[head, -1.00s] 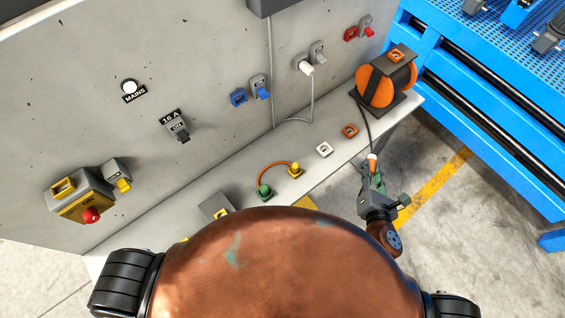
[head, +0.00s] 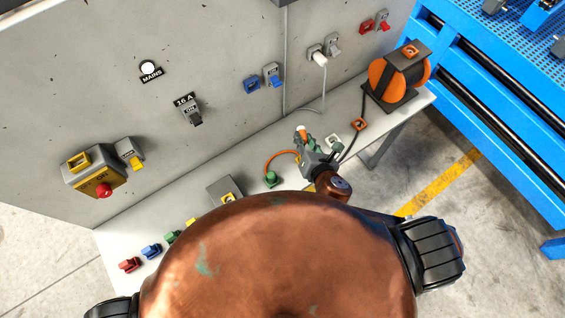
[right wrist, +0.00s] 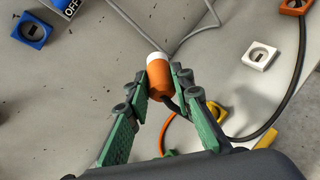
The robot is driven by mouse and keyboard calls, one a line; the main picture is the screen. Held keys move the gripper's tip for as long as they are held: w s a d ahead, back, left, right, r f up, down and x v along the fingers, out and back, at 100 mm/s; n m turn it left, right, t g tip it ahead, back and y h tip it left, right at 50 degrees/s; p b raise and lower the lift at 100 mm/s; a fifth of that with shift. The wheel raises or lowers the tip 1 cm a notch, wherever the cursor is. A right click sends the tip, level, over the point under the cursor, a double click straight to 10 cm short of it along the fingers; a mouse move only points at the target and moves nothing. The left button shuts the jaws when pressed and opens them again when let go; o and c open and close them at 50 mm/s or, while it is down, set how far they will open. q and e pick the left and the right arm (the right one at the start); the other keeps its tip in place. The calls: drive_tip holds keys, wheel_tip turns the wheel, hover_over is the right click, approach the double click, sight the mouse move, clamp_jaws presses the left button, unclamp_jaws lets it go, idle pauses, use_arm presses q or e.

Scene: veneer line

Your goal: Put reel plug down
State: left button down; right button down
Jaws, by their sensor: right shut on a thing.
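The reel plug is orange with a white end; it shows in the right wrist view (right wrist: 161,82) and the head view (head: 301,132). My right gripper (right wrist: 158,95) is shut on it, with one green-padded finger on each side. In the head view this gripper (head: 304,139) is over the bench, left of a white socket (head: 332,139). The plug's dark cable runs to the orange reel (head: 398,74) at the bench's right end. I cannot tell whether the plug touches anything beneath it. My left gripper is not in view.
A green plug (head: 271,179) with an orange lead stands left of my right gripper. An orange socket (head: 359,124) lies toward the reel. The grey wall panel (head: 220,60) rises behind, with a white plug (head: 319,59) in it. Bare bench shows between the wall and the gripper.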

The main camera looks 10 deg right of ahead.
drive_tip(key=s+a+f+m+g+p, duration=0.2)
drive_tip(key=s+a+m+g+p, duration=0.35)
drive_tip(key=a+m+g, duration=0.35)
drive_tip(key=s+a+r+m+g+y+p, duration=0.1)
drive_tip(key=s+r+m+g+y+p, duration=0.1)
drive_tip(key=s+m+g+y+p, duration=0.3)
drive_tip(key=t+b, duration=0.2)
drive_tip(key=b, duration=1.6)
hover_over(291, 164)
drive_tip(key=shift+n, duration=0.3)
wheel_tip(291, 164, down, 10)
drive_tip(key=shift+a+f, duration=0.1)
drive_tip(key=shift+a, duration=0.05)
wheel_tip(291, 164, down, 3)
drive_tip(key=shift+w+f, duration=0.1)
drive_tip(key=shift+f, duration=0.1)
